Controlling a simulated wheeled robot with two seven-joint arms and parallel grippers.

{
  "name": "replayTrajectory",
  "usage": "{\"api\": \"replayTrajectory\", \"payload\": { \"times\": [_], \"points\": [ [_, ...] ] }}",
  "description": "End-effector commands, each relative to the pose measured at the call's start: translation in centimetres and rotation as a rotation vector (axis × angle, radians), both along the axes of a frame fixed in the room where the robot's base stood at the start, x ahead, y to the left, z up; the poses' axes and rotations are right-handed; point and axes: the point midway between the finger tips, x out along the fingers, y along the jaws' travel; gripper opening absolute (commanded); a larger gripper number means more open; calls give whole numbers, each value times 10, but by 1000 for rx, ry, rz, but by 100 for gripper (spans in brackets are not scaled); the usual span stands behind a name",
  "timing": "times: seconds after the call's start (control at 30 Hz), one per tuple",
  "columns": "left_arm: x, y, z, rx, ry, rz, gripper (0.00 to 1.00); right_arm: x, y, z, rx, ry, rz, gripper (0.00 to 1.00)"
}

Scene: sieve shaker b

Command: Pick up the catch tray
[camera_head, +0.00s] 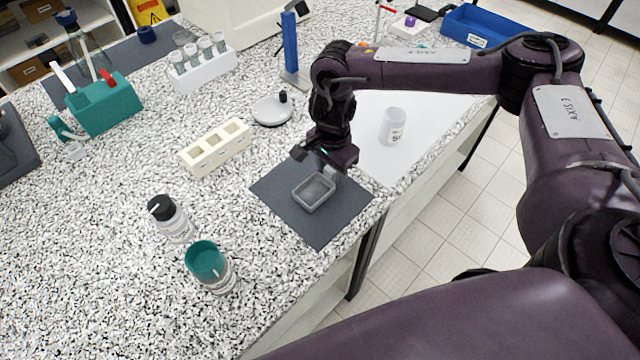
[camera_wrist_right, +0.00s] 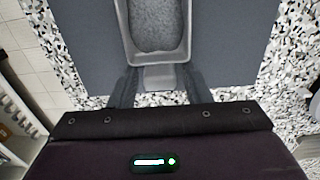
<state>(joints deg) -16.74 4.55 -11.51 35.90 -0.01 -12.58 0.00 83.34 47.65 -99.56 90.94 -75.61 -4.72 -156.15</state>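The catch tray (camera_head: 314,190) is a small grey open pan with a textured grey inside. It lies on or just above the dark mat (camera_head: 318,228) near the counter's front edge; a lift is too small to tell. In the right wrist view the tray (camera_wrist_right: 188,45) shows at the top, with its short tab (camera_wrist_right: 158,78) pointing at my gripper. My right gripper (camera_head: 328,172) is at the tray's far side. In the wrist view the right gripper's fingers (camera_wrist_right: 160,82) stand on both sides of the tab; whether they press on it is unclear. My left gripper is not in view.

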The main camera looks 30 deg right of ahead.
Motion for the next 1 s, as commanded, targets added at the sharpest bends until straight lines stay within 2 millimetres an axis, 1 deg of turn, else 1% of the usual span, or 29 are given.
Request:
{"api": "replayTrajectory", "payload": {
  "times": [0.03, 0.2, 0.27, 0.3, 0.57, 0.73, 0.87, 0.97, 1.0],
  "points": [
    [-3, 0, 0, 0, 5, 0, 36, 0, 0, 0, 0, 0, 0, 37],
    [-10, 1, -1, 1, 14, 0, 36, 0, 0, 0, 0, 0, 0, 15],
    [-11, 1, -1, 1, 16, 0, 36, 0, 0, 0, 0, 0, 0, 7],
    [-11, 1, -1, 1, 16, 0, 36, 0, 0, 0, 0, 0, 0, 5],
    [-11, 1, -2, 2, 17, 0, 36, 0, 0, 2, 0, -1, 0, 5],
    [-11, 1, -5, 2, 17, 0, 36, 1, 0, 13, 1, -3, 0, 5],
    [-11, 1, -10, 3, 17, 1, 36, 1, 0, 34, 2, -6, 0, 5],
    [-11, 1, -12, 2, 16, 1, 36, 2, 0, 60, 0, -7, 2, 5],
    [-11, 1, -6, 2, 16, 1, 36, 2, 0, 74, -1, -9, 2, 5]
  ]
}}
